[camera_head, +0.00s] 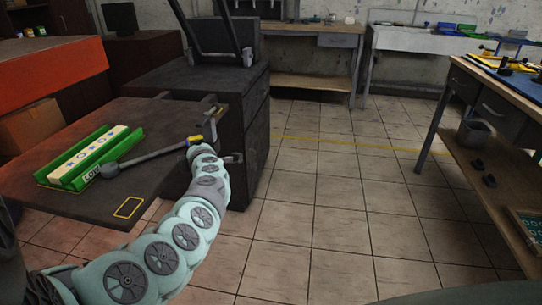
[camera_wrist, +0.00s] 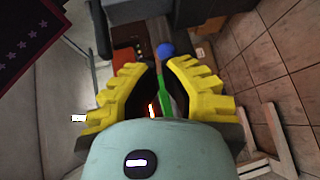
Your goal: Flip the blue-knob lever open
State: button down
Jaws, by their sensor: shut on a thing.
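The exact contact is partly hidden between the fingers. In the head view the gripper covers most of the knob end.
A dark cabinet (camera_head: 236,100) stands behind. A workbench (camera_head: 505,140) is at right. The tiled floor between is clear.

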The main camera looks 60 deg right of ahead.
jog(key=s+a+r, duration=0.2)
jog(key=s, duration=0.8)
jog(key=shift+s+p, duration=0.35)
